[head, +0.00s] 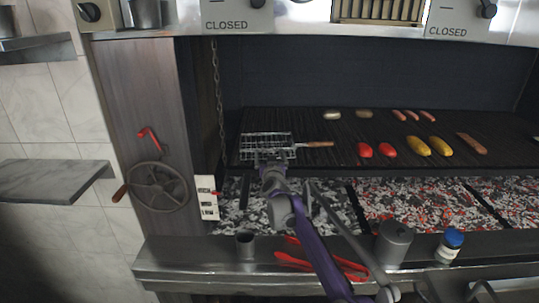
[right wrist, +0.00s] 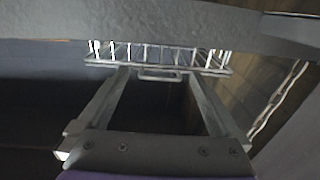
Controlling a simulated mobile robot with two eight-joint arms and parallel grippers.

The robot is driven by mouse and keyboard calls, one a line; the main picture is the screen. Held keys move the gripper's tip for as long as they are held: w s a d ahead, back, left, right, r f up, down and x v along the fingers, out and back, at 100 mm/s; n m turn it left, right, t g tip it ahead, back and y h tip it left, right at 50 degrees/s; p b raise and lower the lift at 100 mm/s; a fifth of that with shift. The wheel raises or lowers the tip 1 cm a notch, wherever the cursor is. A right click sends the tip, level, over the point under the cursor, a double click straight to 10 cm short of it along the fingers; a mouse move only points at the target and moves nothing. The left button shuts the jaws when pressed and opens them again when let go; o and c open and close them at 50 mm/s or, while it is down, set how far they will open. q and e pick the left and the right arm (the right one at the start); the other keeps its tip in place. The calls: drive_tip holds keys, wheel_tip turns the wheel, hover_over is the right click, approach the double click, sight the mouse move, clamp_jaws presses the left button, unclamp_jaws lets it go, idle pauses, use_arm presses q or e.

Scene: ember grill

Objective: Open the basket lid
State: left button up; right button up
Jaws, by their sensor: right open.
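The wire grill basket (head: 250,140) lies on the back grate at the left, its wooden handle (head: 318,144) pointing right. It looks flat, and I cannot make out whether its lid is fully shut. My right gripper (head: 270,157) is at the basket's near edge and covers part of it. In the right wrist view the open jaws (right wrist: 158,82) point at the basket's wire edge (right wrist: 150,54). A small wire loop (right wrist: 160,76) shows between the fingertips; I cannot tell whether they touch it. My left gripper is not in view.
Red tomatoes (head: 388,150), yellow corn (head: 416,146) and sausages (head: 472,143) lie on the grate to the right. Coals (head: 420,200) glow below. A crank wheel (head: 157,187) and chain (head: 216,90) are left. Red tongs (head: 295,262), a metal canister (head: 394,240) and a blue-capped jar (head: 452,240) stand at the front ledge.

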clamp_jaws()
idle(0.3)
